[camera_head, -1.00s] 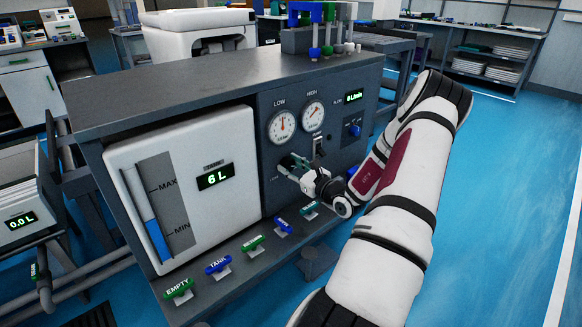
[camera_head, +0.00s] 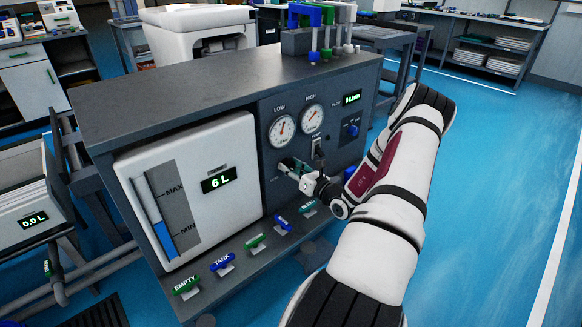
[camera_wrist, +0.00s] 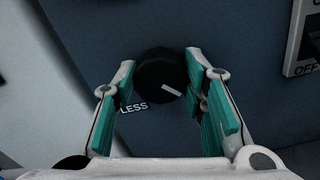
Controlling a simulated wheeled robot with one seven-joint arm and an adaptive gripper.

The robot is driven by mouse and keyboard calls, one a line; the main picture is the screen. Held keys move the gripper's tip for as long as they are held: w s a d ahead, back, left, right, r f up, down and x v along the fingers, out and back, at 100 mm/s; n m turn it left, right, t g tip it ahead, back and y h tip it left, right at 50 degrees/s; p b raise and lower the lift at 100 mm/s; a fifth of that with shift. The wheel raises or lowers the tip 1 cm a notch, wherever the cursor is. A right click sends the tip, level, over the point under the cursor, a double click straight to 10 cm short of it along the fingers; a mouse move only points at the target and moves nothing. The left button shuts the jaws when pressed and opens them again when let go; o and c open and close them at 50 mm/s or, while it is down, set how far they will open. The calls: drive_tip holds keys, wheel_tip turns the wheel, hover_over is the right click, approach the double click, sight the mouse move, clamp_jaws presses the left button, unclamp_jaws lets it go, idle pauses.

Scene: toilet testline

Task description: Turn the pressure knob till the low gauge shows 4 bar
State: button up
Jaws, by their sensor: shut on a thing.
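The pressure knob (camera_wrist: 161,76) is a round black knob with a white pointer line, on the dark panel below the gauges. In the wrist view the line points toward the lower right, and the word LESS shows at the knob's lower left. My gripper (camera_wrist: 163,88) has its teal pads on both sides of the knob, shut on it; it also shows in the head view (camera_head: 288,170), hiding the knob there. The low gauge (camera_head: 283,130) is a white dial on the panel with a red needle, pointing near the top; its numbers are too small to read.
The high gauge (camera_head: 312,119) sits right of the low gauge. A switch (camera_wrist: 308,48) marked OFF is right of the knob. A white tank (camera_head: 190,185) reading 6 L stands left. Several labelled valve handles (camera_head: 222,262) line the ledge below.

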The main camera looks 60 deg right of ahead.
drive_tip(key=o, duration=1.2)
drive_tip(key=shift+c, duration=0.2)
drive_tip(key=shift+s, duration=0.1)
drive_tip(key=v, duration=1.1)
drive_tip(key=shift+s+a, duration=0.2)
drive_tip(key=shift+s, duration=0.2)
